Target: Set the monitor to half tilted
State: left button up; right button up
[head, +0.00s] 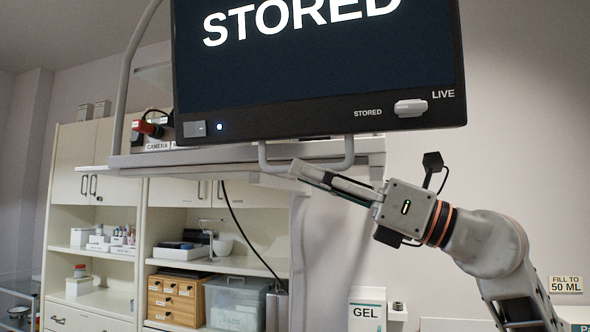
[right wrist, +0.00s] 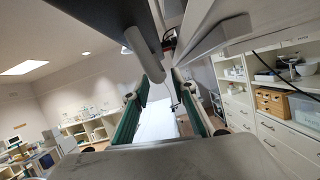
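The monitor (head: 320,70) has a dark screen reading "STORED" and hangs at the top of the head view, its upper part cut off. A pale U-shaped handle (head: 264,157) hangs below its lower edge. My right gripper (head: 305,172) reaches in from the right, with its fingertips at the bottom bar of the handle. In the right wrist view its green-padded fingers (right wrist: 160,100) stand apart, and the pale handle (right wrist: 146,52) shows in front of and between them. I cannot tell whether they touch it. My left gripper is not in view.
A pale shelf (head: 240,153) with a rail sits behind and below the monitor, holding a red-tipped camera (head: 147,128). Cabinets with boxes and drawers (head: 175,298) stand behind at the left. A GEL box (head: 367,310) is at the lower right.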

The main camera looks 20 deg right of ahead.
jog(key=v, duration=0.8)
jog(key=shift+d, duration=0.15)
jog(key=shift+s+f, duration=0.1)
